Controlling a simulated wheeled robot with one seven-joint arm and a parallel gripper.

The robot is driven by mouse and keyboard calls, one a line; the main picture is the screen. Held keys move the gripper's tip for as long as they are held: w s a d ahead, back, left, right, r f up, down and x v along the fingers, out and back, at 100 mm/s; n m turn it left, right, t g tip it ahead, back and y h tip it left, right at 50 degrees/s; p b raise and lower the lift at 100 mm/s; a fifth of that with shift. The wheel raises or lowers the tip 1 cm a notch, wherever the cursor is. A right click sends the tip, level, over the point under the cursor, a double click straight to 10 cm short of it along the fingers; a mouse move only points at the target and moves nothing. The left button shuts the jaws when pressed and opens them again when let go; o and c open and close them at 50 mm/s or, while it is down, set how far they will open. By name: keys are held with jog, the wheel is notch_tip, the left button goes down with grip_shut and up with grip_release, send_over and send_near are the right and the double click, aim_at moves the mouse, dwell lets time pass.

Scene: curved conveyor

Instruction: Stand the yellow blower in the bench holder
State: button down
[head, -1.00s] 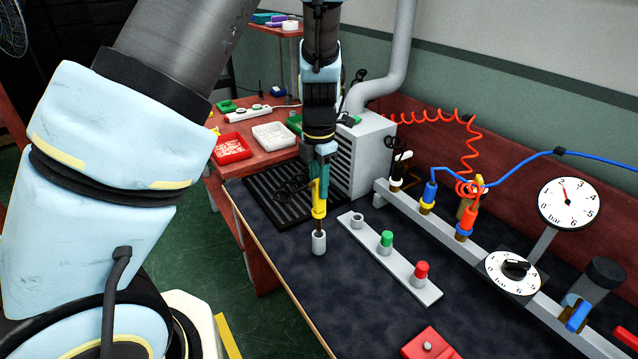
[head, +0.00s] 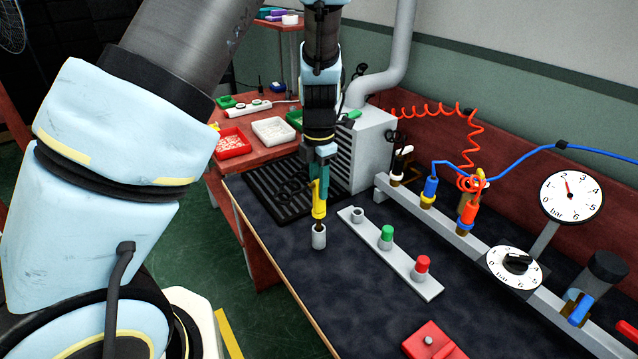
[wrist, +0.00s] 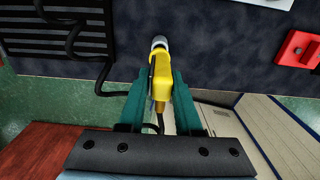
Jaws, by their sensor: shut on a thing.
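The yellow blower (head: 319,207) is upright, nozzle down, between the teal fingers of my gripper (head: 320,180). The gripper is shut on it. The dark nozzle meets the top of a grey cylindrical holder (head: 319,240) on the bench, and its lower end is hidden there. I cannot tell how deep it sits. In the wrist view the yellow blower body (wrist: 162,75) lies between both fingers, with the holder (wrist: 158,43) just beyond its tip. A black hose (wrist: 105,72) shows near the blower.
A grey strip (head: 402,268) with a grey ring, a green cap and a red cap stands right of the holder. A black grille (head: 270,195) lies behind. Air fittings and gauges line a rail (head: 455,240). A red box (head: 433,342) is in front.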

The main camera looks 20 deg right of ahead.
aim_at(319, 201)
jog(key=shift+f+b, duration=1.25)
jog(key=shift+f, duration=1.25)
jog(key=c, duration=0.5)
grip_release()
notch_tip(319, 201, up, 11)
jog(key=shift+f+b, duration=0.1)
jog(key=shift+b, duration=0.5)
